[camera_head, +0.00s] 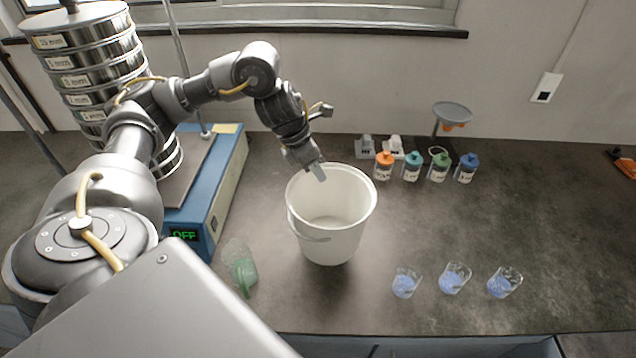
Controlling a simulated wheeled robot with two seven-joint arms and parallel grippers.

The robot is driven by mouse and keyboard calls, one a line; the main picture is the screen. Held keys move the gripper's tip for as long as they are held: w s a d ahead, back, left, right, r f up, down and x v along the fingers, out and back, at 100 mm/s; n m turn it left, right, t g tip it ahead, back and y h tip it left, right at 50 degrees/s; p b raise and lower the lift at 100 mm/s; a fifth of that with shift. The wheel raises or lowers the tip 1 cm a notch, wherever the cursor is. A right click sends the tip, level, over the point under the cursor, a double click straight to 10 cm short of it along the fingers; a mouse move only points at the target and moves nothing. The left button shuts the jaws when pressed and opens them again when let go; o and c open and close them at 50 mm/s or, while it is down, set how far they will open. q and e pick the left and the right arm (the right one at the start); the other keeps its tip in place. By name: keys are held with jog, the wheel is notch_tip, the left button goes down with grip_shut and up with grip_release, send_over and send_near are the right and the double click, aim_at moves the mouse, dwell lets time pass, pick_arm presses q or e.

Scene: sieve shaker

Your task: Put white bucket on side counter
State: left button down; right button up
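The white bucket (335,240) stands upright on the dark counter (540,230) in the middle of the head view. It is open at the top, its inside looks empty, and a thin handle hangs on its front. My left gripper (318,172) points down at the bucket's back left rim. Its fingertips overlap the rim in the picture. I cannot tell whether the fingers are closed on the rim or only close to it. My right gripper is not in view.
The sieve shaker (205,195) with its tall sieve stack (85,60) stands left of the bucket. A green-tinted beaker (241,268) is at front left. Several clear cups with blue contents (452,279) stand at front right, and several capped bottles (411,167) behind.

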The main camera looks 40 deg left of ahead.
pick_arm(q)
jog(key=shift+w+a+f, duration=0.3)
jog(key=shift+f, duration=0.7)
jog(key=shift+w+a+f, duration=0.3)
jog(key=shift+a+f, duration=0.05)
jog(key=shift+f, duration=0.7)
jog(key=shift+w+a+f, duration=0.3)
jog(key=shift+f, duration=0.7)
jog(key=shift+f+b, duration=0.15)
jog(key=shift+b, duration=0.2)
jog(key=c, duration=1.7)
grip_release()
jog(key=shift+o, duration=0.3)
jog(key=shift+s, duration=0.1)
